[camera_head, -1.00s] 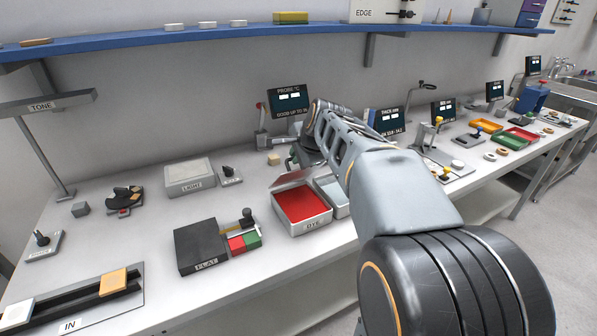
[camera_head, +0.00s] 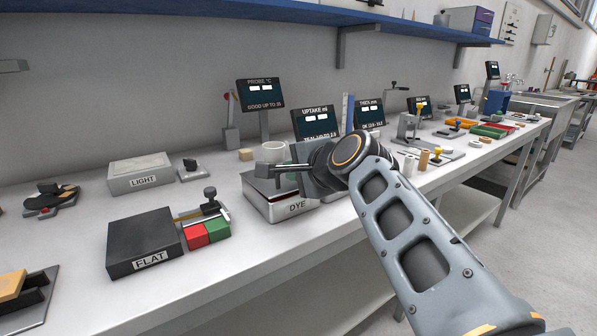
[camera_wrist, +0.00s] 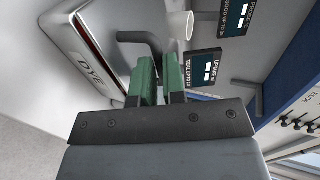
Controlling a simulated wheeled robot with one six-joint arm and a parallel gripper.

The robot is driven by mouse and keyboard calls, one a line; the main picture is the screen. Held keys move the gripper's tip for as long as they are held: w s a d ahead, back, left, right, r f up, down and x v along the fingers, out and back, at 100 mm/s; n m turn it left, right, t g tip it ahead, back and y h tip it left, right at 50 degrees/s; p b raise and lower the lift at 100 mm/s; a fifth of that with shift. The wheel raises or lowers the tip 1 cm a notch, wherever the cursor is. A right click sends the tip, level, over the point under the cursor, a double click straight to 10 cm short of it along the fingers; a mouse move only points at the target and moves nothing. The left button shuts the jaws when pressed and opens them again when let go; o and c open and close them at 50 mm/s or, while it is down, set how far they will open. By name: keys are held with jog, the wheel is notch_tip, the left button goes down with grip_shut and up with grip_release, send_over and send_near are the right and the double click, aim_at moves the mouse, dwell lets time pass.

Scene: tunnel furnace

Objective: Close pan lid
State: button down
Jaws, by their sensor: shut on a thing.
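The metal pan labelled DYE (camera_head: 296,207) stands near the front edge of the bench; its side also shows in the wrist view (camera_wrist: 80,68). Its grey lid (camera_head: 262,187) lies low over the pan, with a thin red strip showing between lid and rim, so a small gap is visible. The lid's dark bent handle (camera_wrist: 133,37) runs to between the green finger pads of my gripper (camera_wrist: 161,68). My gripper is shut on this handle. In the head view my wrist hides the right part of the lid and pan.
A white cup (camera_head: 273,152) and the UPTAKE display (camera_head: 316,123) stand close behind the pan. The black FLAT block (camera_head: 145,242) and red and green blocks (camera_head: 207,234) are to its left. The blue shelf (camera_head: 230,18) runs above.

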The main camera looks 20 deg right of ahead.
jog(key=shift+s+f+b, duration=0.15)
jog(key=shift+f+b, duration=0.45)
jog(key=shift+f, duration=0.6)
jog(key=c, duration=1.2)
grip_release()
jog(key=shift+s, duration=0.1)
jog(key=shift+r, duration=0.1)
